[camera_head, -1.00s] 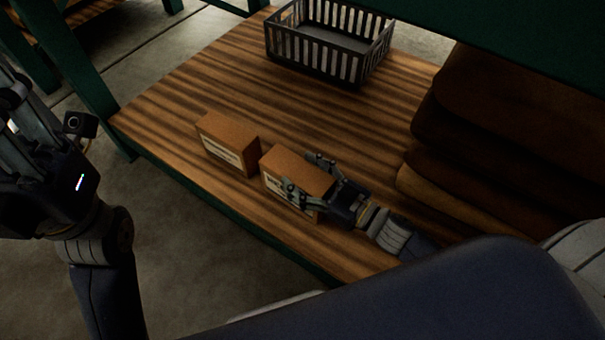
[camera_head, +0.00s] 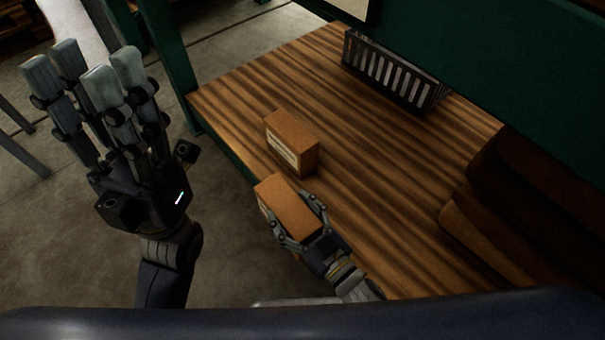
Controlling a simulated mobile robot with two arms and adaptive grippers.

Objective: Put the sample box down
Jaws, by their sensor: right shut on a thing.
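A brown cardboard box (camera_head: 285,200), the sample box by its look, is gripped by my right gripper (camera_head: 294,209). The fingers close on two opposite sides of it. The box appears over the front edge of the striped wooden shelf (camera_head: 370,180); its height above the wood is hard to tell, and its underside is hidden. A second brown box with a pale label (camera_head: 292,143) stands on the shelf just behind it, apart from it. My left gripper (camera_head: 84,72) is raised at the left, away from the shelf, with its fingers spread and empty.
Brown stacked sacks (camera_head: 530,200) fill the right side. A green post (camera_head: 168,50) rises at the shelf's left corner. The middle of the shelf is clear.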

